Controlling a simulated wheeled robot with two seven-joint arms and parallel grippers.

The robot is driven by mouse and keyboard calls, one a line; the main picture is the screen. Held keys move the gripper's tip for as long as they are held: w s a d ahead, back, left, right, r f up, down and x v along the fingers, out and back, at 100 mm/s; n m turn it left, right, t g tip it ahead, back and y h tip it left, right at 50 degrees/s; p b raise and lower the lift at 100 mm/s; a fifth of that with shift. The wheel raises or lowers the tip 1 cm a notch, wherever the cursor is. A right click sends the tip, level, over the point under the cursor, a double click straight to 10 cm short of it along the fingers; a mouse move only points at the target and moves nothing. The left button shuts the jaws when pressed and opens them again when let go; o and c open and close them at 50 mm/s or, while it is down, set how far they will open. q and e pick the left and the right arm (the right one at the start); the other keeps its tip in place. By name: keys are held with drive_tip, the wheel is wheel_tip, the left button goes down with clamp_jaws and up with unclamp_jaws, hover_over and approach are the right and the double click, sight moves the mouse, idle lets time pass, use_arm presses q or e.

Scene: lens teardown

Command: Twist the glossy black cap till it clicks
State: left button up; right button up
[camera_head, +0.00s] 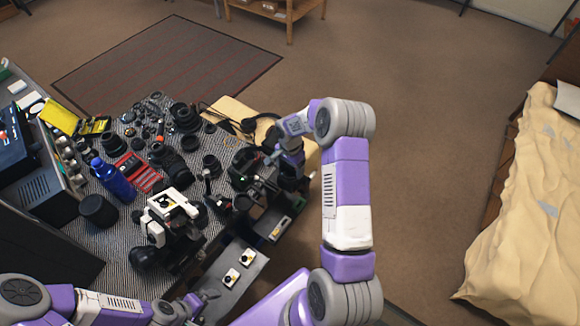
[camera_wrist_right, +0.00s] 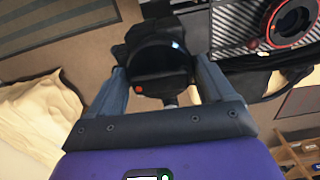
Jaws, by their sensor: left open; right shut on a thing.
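In the right wrist view, a dark round piece with a glossy face (camera_wrist_right: 163,58) sits between the fingers of my right gripper (camera_wrist_right: 160,85). It looks like the glossy black cap, and a red dot shows on its lower edge. My right gripper is shut on it; in the head view this gripper (camera_head: 272,157) is at the right edge of the cluttered table, and the cap cannot be told apart from the dark parts there. My left gripper (camera_head: 208,297) is open and empty at the front of the table, beside a grey plate.
Several lenses and camera parts crowd the patterned table mat (camera_head: 112,142). A blue bottle (camera_head: 113,180), a white-and-black device (camera_head: 172,207) and a red case (camera_head: 138,172) stand among them. A grey plate with small buttons (camera_head: 238,266) is in front.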

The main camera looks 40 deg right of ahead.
drive_tip(key=shift+m+b, duration=0.5)
drive_tip(key=shift+m, duration=0.8)
drive_tip(key=shift+m+b, duration=0.5)
drive_tip(key=shift+m, duration=0.8)
drive_tip(key=shift+w+m, duration=0.1)
drive_tip(key=shift+m, duration=1.2)
